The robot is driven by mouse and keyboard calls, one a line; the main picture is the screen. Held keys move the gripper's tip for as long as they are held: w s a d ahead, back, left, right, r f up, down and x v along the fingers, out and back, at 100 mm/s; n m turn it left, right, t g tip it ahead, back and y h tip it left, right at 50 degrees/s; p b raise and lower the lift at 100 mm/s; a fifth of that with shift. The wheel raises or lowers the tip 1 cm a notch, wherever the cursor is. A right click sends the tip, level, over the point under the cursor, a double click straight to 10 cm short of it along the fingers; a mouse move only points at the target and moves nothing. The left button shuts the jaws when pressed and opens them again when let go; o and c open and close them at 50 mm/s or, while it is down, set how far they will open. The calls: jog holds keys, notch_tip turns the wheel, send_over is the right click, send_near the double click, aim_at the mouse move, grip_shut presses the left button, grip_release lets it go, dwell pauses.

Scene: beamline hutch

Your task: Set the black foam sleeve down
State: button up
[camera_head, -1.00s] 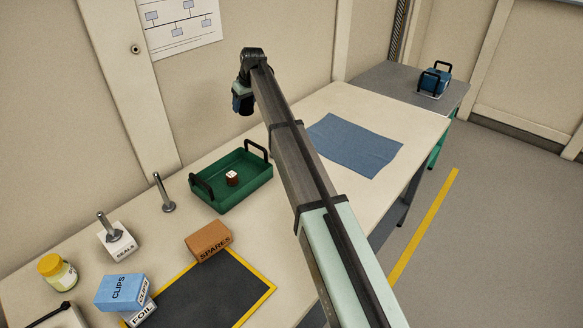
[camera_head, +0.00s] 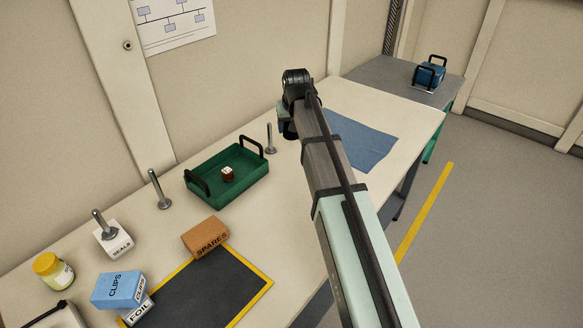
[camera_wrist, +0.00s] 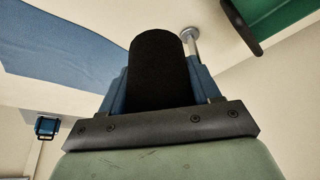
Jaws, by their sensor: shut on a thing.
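The black foam sleeve (camera_wrist: 157,70) is a dark cylinder in the wrist view. My gripper (camera_wrist: 160,85) is shut on it, with a blue finger on each side. In the head view my wrist is over the worktable between the green tray and the blue cloth, and my arm hides the sleeve and the jaws. In the wrist view a metal post (camera_wrist: 192,45) on a round base stands just beyond the sleeve's right side. It also shows in the head view (camera_head: 270,139), right of the green tray. I cannot tell whether the sleeve touches the table.
The green tray (camera_head: 250,188) holds a small dark red block (camera_head: 228,174). The blue cloth (camera_head: 365,145) lies at the right. Another post (camera_head: 159,190) stands left of the tray. A spares box (camera_head: 205,238), a clips box (camera_head: 118,289) and a black mat (camera_head: 215,290) are in front.

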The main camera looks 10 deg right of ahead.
jog(key=shift+f, duration=6.65)
jog(key=shift+f, duration=0.1)
jog(key=o, duration=1)
jog(key=v, duration=1.2)
